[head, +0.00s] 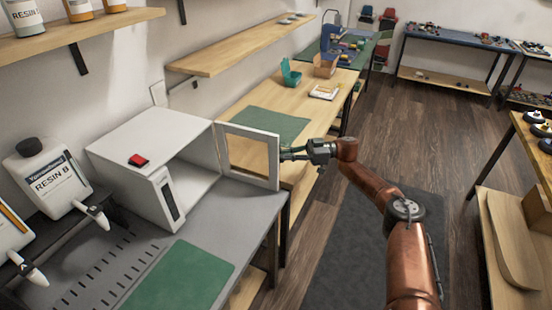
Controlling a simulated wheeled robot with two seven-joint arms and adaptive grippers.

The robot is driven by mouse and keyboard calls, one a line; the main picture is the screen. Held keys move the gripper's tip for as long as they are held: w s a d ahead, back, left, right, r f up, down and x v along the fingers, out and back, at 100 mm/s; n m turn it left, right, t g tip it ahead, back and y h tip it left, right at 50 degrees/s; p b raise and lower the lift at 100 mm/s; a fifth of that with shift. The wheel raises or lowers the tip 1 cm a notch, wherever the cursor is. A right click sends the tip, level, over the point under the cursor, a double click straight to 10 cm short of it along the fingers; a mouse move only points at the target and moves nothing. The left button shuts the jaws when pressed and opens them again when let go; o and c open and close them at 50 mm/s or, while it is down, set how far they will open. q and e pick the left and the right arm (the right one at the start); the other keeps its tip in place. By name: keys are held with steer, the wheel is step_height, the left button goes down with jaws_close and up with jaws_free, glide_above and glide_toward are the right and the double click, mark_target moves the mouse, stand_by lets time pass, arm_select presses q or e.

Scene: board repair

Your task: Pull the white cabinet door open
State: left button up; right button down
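The white cabinet (136,177) is a box on the grey bench at the left, with a red button on top. Its white-framed door (277,168), with a see-through panel, stands swung out to the right, and part of the interior shows. My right gripper (287,153) is at the door's free outer edge, its fingertips close to or touching it. Whether the fingers are closed on the door or a handle cannot be made out. No door handle is clearly visible. My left gripper is not in view.
White resin bottles (50,178) stand left of the cabinet. A green mat (178,277) lies on the bench in front. A wooden table (265,97) with a green mat and a teal box stands behind the door. A wall shelf (245,47) is above. Open floor lies right.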

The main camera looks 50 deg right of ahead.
steer(key=shift+d+f, duration=0.1)
steer(key=c, duration=2.3)
jaws_free()
steer(key=shift+s, duration=0.1)
steer(key=shift+c, duration=0.2)
steer(key=v, duration=0.7)
steer(key=shift+d, duration=0.15)
steer(key=shift+s, duration=0.1)
